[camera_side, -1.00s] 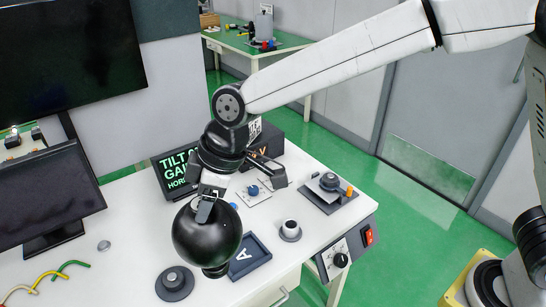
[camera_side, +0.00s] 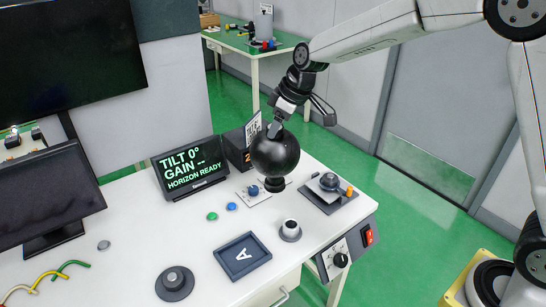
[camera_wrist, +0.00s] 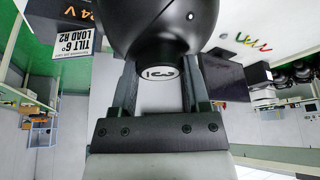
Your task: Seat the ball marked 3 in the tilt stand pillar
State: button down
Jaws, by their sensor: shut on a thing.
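My gripper (camera_side: 274,127) is shut on the black ball (camera_side: 275,153), holding it from above near the back right of the white table. A short dark collar shows under the ball; I cannot tell whether it touches anything. In the wrist view the ball (camera_wrist: 160,25) fills the top middle, and its white disc marked 3 (camera_wrist: 160,77) sits between the fingers. I cannot tell for certain which fixture is the tilt stand pillar.
A display (camera_side: 190,168) reads TILT 0°, GAIN --, HORIZON READY. A dark box and a sign (camera_side: 253,128) stand behind the ball. A tray marked A (camera_side: 241,256), a white-topped post (camera_side: 290,230) and a round dark base (camera_side: 174,283) are in front.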

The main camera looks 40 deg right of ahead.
jog(key=d+m+h, duration=0.1)
jog(key=d+m, duration=0.3)
jog(key=d, duration=1.8)
jog(key=shift+d+f+t+h, duration=0.15)
jog(key=shift+d+t+h, duration=0.1)
jog(key=shift+t+h, duration=0.15)
jog(key=shift+s+f, duration=0.1)
jog(key=shift+f, duration=0.1)
jog(key=shift+f, duration=3.8)
grip_release()
jog(key=shift+f, duration=0.1)
jog(key=shift+s, duration=0.1)
